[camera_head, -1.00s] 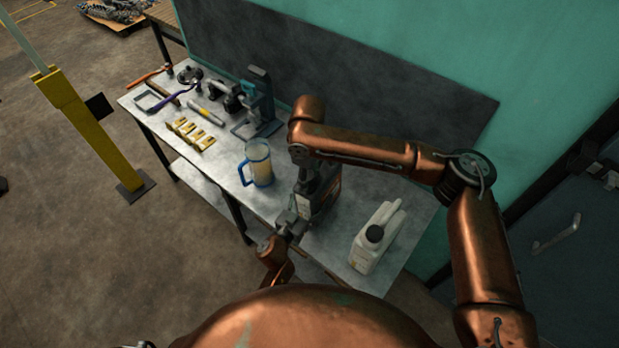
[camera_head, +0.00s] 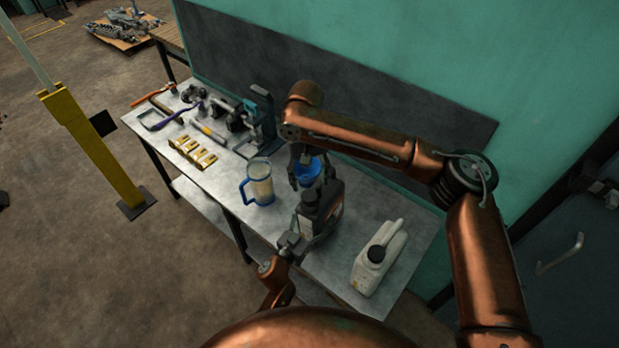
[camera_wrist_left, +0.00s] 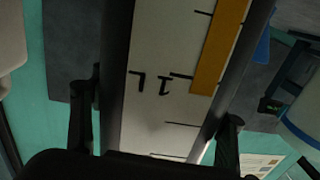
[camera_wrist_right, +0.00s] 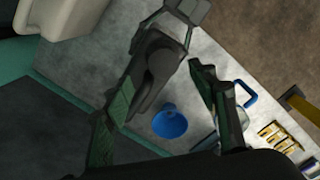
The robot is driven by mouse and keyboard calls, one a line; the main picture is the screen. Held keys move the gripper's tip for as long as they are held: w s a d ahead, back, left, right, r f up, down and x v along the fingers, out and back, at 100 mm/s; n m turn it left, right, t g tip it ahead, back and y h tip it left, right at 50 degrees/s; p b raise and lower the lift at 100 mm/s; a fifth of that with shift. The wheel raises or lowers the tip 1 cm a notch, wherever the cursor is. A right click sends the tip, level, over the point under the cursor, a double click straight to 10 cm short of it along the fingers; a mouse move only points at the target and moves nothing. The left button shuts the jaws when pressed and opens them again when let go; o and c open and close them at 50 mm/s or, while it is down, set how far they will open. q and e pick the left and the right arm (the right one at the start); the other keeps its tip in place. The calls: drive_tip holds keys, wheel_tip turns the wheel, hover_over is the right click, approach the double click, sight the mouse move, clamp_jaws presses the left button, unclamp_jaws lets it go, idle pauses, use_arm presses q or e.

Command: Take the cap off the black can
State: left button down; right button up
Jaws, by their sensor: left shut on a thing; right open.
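The black can (camera_head: 325,222) stands upright near the table's front edge. Its dark cap (camera_head: 309,196) appears to sit on its top. My left gripper (camera_head: 290,243) is shut on the can's side; the left wrist view shows the can's pale scale strip (camera_wrist_left: 155,110) marked 1L between the fingers. My right gripper (camera_head: 310,180) is open above and behind the can's top, with nothing visible held. In the right wrist view, the can (camera_wrist_right: 160,70) shows dark between the spread fingers, and its cap is hard to make out.
A blue funnel (camera_wrist_right: 170,122) stands on the table behind the can. A blue-handled jug (camera_head: 260,184) is to its left, a white jerrycan (camera_head: 378,258) to its right. Yellow pieces (camera_head: 192,151) and tools lie farther left. Bare table lies between the can and jerrycan.

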sight(311, 196)
drive_tip(key=shift+r+m, duration=0.1)
drive_tip(key=shift+m, duration=0.6)
drive_tip(key=shift+f, duration=0.3)
drive_tip(key=shift+s+d+f, duration=0.1)
drive_tip(key=shift+d+f, duration=0.05)
drive_tip(key=shift+f, duration=3.45)
